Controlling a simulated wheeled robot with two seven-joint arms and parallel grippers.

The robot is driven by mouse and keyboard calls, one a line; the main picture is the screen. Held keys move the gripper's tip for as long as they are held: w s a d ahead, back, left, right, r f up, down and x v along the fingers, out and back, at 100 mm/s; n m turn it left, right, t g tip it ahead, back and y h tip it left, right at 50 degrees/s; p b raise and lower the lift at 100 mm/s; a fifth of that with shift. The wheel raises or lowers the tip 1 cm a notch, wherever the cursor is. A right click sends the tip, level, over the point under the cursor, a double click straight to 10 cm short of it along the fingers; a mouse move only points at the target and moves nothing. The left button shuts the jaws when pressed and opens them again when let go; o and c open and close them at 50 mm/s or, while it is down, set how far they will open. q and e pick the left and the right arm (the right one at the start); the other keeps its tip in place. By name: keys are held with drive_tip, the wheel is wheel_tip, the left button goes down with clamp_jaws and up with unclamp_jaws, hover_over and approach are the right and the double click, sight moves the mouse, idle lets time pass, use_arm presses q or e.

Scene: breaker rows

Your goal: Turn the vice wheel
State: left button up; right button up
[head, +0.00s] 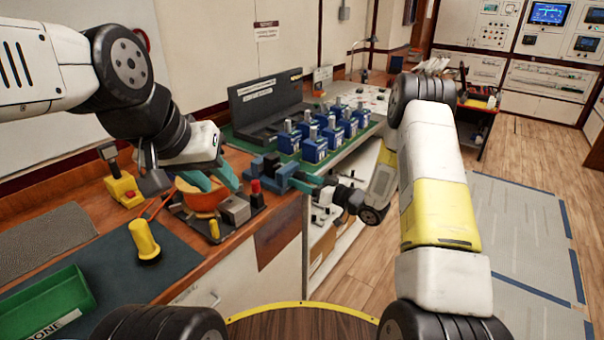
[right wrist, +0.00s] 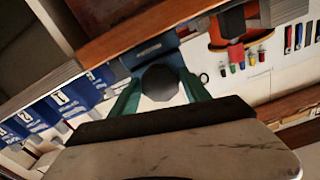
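The blue vice (head: 268,168) stands at the bench's front edge, and its blue body also shows in the right wrist view (right wrist: 150,50). A dark round wheel (right wrist: 160,83) faces the right wrist camera, in front of the vice. My right gripper (right wrist: 160,88) has its teal fingers on either side of this wheel; whether they press on it I cannot tell. In the head view my right gripper (head: 303,180) reaches the vice from the right and hides the wheel.
Several blue breakers (head: 315,148) stand on the bench behind the vice. A grey block and a red-topped item (head: 256,190) stand left of it. A yellow handle (head: 145,240) and green bin (head: 45,308) are at the front left. The floor at right is clear.

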drive_tip(key=shift+o, duration=0.9)
drive_tip(key=v, duration=0.7)
drive_tip(key=shift+s+d, duration=0.25)
drive_tip(key=shift+d, duration=0.05)
